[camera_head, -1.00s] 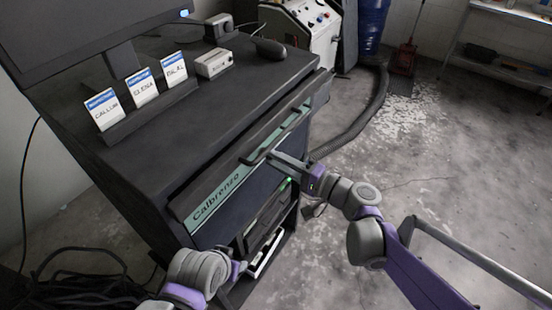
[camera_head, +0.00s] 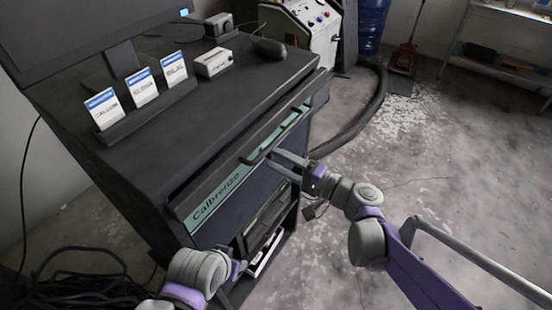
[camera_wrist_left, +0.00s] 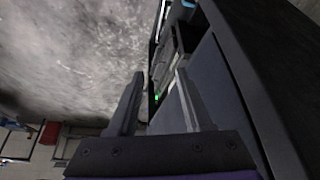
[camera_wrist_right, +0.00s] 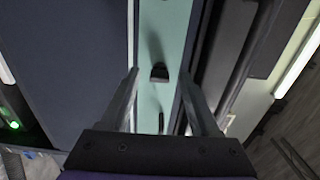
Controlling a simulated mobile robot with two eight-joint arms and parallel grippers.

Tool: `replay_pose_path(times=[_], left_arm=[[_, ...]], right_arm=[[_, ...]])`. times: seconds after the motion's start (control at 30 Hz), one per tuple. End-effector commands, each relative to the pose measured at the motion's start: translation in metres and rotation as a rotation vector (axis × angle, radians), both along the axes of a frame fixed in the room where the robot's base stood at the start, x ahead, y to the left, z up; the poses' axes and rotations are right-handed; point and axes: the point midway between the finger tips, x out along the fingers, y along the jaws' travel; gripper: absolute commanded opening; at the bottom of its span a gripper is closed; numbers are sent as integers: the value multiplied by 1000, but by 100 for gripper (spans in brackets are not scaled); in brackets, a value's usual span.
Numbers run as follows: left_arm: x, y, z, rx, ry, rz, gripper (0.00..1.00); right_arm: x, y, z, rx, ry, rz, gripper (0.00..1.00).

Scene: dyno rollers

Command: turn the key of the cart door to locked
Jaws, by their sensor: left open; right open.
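The dark cart (camera_head: 150,190) has a teal strip marked Calbrenzo (camera_head: 217,195) along its upper front. In the right wrist view, a small dark piece that looks like the key (camera_wrist_right: 159,73) stands out from the teal strip (camera_wrist_right: 172,20). My right gripper (camera_head: 271,160) is open at the strip. In its wrist view, the fingers lie on either side of the small piece, with gaps. I cannot tell whether it reads as locked. My left gripper (camera_wrist_left: 159,74) is open and empty beside the cart, low at its front; it is mostly hidden in the head view.
Name cards (camera_head: 143,87), a small white box (camera_head: 213,62) and a monitor stand on the cart top. A hose (camera_head: 355,125) lies on the floor behind. The floor at right is mostly clear.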

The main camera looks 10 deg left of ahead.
Motion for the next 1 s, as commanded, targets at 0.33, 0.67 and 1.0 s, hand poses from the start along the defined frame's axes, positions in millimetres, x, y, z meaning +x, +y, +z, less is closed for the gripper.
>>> replay_pose_path(times=[0.33,0.67,1.0], left_arm=[[0,0,-2,0,1,0,50],[0,0,-3,0,1,0,50],[0,0,-3,0,1,0,50]], right_arm=[[-21,-61,0,-2,1,-6,62],[-35,-97,0,-1,0,-2,62],[-36,-98,0,0,0,0,62]])
